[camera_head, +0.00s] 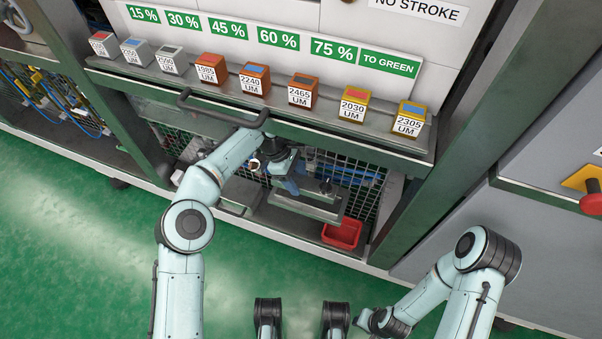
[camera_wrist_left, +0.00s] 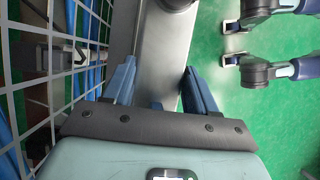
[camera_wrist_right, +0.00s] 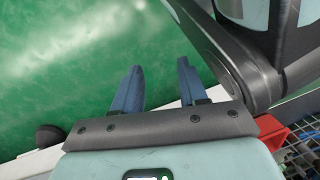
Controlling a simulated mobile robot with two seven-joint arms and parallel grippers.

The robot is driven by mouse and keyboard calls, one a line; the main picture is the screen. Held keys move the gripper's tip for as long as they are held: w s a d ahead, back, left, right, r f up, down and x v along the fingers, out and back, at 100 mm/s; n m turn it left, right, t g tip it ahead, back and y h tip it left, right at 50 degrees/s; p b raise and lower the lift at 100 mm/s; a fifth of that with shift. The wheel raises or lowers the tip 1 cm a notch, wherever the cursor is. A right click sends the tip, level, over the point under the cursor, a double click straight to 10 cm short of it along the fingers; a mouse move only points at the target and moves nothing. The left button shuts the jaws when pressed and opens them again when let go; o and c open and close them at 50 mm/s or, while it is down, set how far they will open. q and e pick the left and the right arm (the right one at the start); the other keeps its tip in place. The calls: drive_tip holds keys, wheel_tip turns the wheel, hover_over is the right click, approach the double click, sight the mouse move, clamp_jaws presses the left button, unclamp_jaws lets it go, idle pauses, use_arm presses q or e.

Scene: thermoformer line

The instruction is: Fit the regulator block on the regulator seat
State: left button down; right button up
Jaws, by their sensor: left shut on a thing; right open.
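My left gripper (camera_head: 290,186) reaches into the lower opening of the machine, under the bench ledge. In the left wrist view its blue fingers (camera_wrist_left: 160,68) stand either side of a grey metal piece and are shut on it. The grey piece (camera_wrist_left: 163,45) is probably the regulator block, but its outline is partly hidden by the gripper. A grey metal slab (camera_head: 310,207) with a dark upright knob (camera_head: 326,187) lies just below and right of the gripper. I cannot tell which part is the regulator seat. My right gripper (camera_wrist_right: 160,66) is open and empty over the green floor.
A red bin (camera_head: 342,234) stands right of the slab on the lower shelf. Wire mesh (camera_head: 345,172) backs the opening. A ledge above carries several labelled blocks (camera_head: 255,78), and a dark handle (camera_head: 222,112) juts out below it. The green floor (camera_head: 85,240) in front is clear.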

sight(300, 177)
use_arm(q)
drive_tip(key=shift+w+d+r, duration=0.15)
drive_tip(key=shift+d+r, duration=0.15)
drive_tip(key=shift+r, duration=0.3)
drive_tip(key=shift+w+d+r, duration=0.15)
drive_tip(key=shift+d+r, duration=0.15)
drive_tip(key=shift+r, duration=0.3)
drive_tip(key=shift+w+d+f+b, duration=0.15)
drive_tip(key=shift+f+b, duration=0.2)
drive_tip(key=shift+f, duration=0.35)
wheel_tip(300, 177, down, 4)
drive_tip(key=shift+d+r+b, duration=0.15)
drive_tip(key=shift+r+b, duration=0.1)
drive_tip(key=shift+b, duration=0.55)
drive_tip(key=shift+f+b, duration=0.3)
drive_tip(key=shift+f, duration=0.45)
use_arm(e)
drive_tip(key=s+f+g, duration=0.1)
drive_tip(key=s+f, duration=0.2)
drive_tip(key=s, duration=0.2)
drive_tip(key=shift+d+g, duration=0.4)
drive_tip(key=shift+d, duration=0.05)
use_arm(q)
drive_tip(key=shift+p, duration=0.6)
use_arm(e)
drive_tip(key=shift+s+r, duration=0.15)
drive_tip(key=shift+r, duration=0.3)
